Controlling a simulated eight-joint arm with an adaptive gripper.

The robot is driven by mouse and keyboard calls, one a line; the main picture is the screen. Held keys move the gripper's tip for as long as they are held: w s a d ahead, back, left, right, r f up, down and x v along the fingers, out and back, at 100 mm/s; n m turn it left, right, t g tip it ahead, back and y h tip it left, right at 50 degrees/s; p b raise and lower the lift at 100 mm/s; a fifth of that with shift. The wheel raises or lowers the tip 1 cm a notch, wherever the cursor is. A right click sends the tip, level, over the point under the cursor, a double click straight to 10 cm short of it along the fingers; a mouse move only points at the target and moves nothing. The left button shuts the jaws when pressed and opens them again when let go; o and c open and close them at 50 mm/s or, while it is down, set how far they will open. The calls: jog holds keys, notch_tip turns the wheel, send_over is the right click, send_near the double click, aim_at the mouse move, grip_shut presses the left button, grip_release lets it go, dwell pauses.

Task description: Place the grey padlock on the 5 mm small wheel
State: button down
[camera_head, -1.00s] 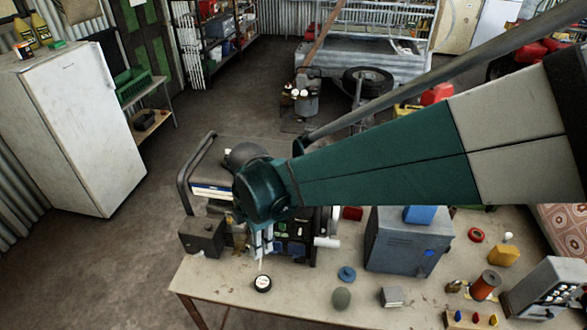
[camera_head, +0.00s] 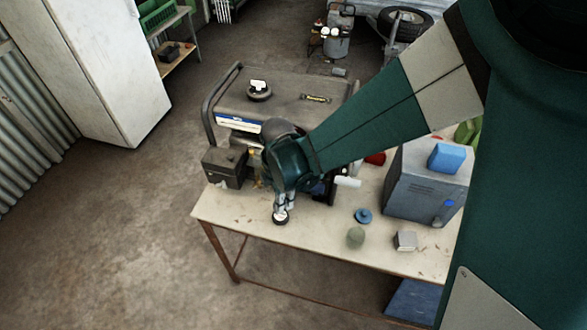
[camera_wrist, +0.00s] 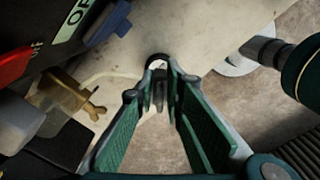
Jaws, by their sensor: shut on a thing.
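A small black round thing with a white middle, which looks like the small wheel (camera_head: 281,219), lies near the front edge of the workbench; no size marking is readable. Its dark rim and pale middle also show just beyond my fingertips in the wrist view (camera_wrist: 157,58). My gripper (camera_head: 281,210) points down right over it. In the wrist view my gripper (camera_wrist: 161,82) is shut on a narrow grey thing, seemingly the grey padlock (camera_wrist: 160,92), seen nearly edge-on. The fingers hide much of it, and I cannot tell whether it touches the wheel.
A generator (camera_head: 290,100) stands behind my gripper, with a dark box (camera_head: 225,167) at its left. On the bench (camera_head: 320,232) to the right are a blue knob-like thing (camera_head: 363,215), a green rounded thing (camera_head: 355,237), a grey block (camera_head: 405,240) and a grey cabinet (camera_head: 415,185).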

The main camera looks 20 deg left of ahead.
aim_at(283, 214)
jog(key=shift+f, duration=0.15)
jog(key=shift+f, duration=1.85)
jog(key=shift+f+b, duration=0.2)
jog(key=shift+b, duration=0.25)
jog(key=c, duration=2.4)
grip_release()
jog(key=shift+r, duration=0.15)
jog(key=shift+r+p, duration=0.85)
jog(key=shift+r, duration=5.2)
